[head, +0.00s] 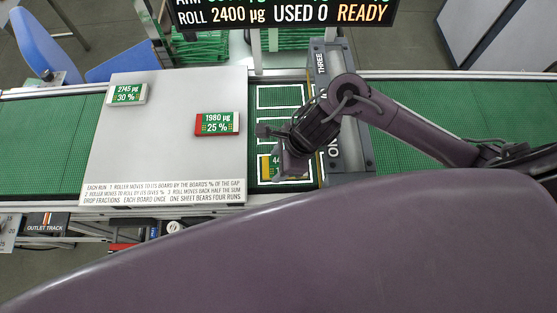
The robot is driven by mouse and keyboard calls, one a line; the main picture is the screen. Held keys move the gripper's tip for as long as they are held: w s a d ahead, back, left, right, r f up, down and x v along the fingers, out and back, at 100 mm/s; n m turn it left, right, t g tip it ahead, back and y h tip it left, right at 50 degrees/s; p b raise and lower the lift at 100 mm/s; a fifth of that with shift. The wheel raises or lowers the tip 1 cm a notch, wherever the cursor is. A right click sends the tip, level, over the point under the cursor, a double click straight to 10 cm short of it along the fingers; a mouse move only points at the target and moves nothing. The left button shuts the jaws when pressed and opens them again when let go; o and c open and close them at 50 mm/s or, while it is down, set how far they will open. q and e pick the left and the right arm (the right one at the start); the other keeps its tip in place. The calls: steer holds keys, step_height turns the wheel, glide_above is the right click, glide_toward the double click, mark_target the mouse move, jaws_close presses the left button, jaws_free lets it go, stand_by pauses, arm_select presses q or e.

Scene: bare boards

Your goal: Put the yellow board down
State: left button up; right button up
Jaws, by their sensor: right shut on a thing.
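The yellow board (264,168) is at the near end of a dark green strip with white outlines (280,97). Its green label shows only a first part, "44"; my gripper covers the rest. My right gripper (281,172) is shut on the yellow board from above. The board is over the nearest outline. I cannot tell whether it touches the surface or hangs just above it. My left gripper is not in view.
A grey plate (160,150) left of the strip carries a white board (127,94) and a red board (217,124). A dark block (355,150) lettered "THREE" stands right of the strip. Green belts run on both sides. A display (285,14) reads "READY".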

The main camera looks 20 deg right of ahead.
steer(key=shift+f, duration=0.15)
steer(key=o, duration=1)
steer(key=shift+r, duration=0.35)
steer(key=v, duration=1.1)
steer(key=shift+s+d+r, duration=0.1)
steer(key=shift+d+r, duration=0.1)
steer(key=shift+r, duration=0.1)
